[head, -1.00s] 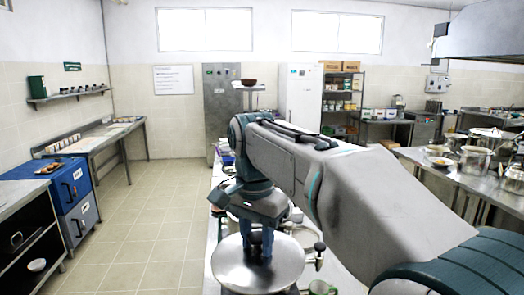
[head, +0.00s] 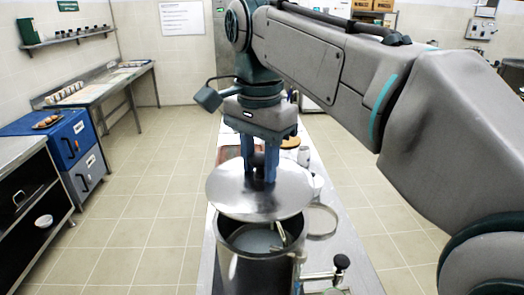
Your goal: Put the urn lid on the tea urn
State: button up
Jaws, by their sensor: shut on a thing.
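My gripper (head: 258,178) points down and is shut on the urn lid (head: 230,197), a round, shiny metal disc, at its top middle. The fingers hide the lid's knob. The tea urn (head: 240,278) is a metal pot with a side handle (head: 333,222) on its right, in the lower middle of the head view. Its mouth is open, and its inside shows below the lid's near edge. The lid is held roughly level, apart from the rim, above and towards the far side of the mouth. It hides the far rim.
The urn stands on a narrow light counter (head: 358,277). A tap with a black knob (head: 341,262) is at its lower right. Several items stand on the counter behind the lid. A blue cabinet (head: 65,152) and side tables are at the left, with clear floor between.

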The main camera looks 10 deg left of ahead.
jog(key=shift+s+f+b, duration=0.15)
jog(key=shift+f+b, duration=0.3)
jog(key=shift+f, duration=0.05)
notch_tip(320, 180, down, 4)
jog(key=b, duration=0.3)
jog(key=shift+b, duration=0.3)
jog(key=shift+f+b, duration=0.45)
jog(key=shift+f, duration=0.15)
jog(key=shift+f, duration=0.6)
dwell(0.4)
jog(key=o, duration=1.2)
jog(key=shift+r, duration=0.1)
